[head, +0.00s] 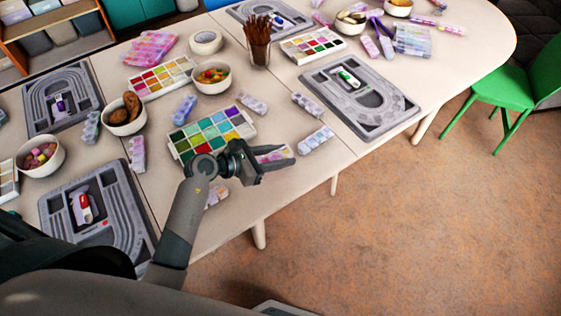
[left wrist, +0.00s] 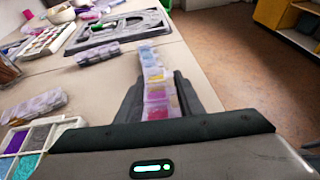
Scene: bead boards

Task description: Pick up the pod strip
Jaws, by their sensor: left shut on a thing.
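My left gripper (head: 277,160) is shut on a small clear pod strip (head: 272,153) with pink and yellow contents, near the table's front edge. In the left wrist view the held pod strip (left wrist: 157,98) lies between the two dark fingers. Another pod strip (head: 315,140) lies just beyond the fingertips; in the left wrist view it lines up with the held one, and I cannot tell whether they touch. I cannot tell whether the held strip is clear of the table. My right gripper is not in view.
A paint palette (head: 212,135) lies just behind my gripper. More pod strips (head: 307,103) lie around it. A grey bead board (head: 360,95) is to the right, another (head: 100,215) to the left. Bowls (head: 212,78) and a stick cup (head: 258,45) stand farther back.

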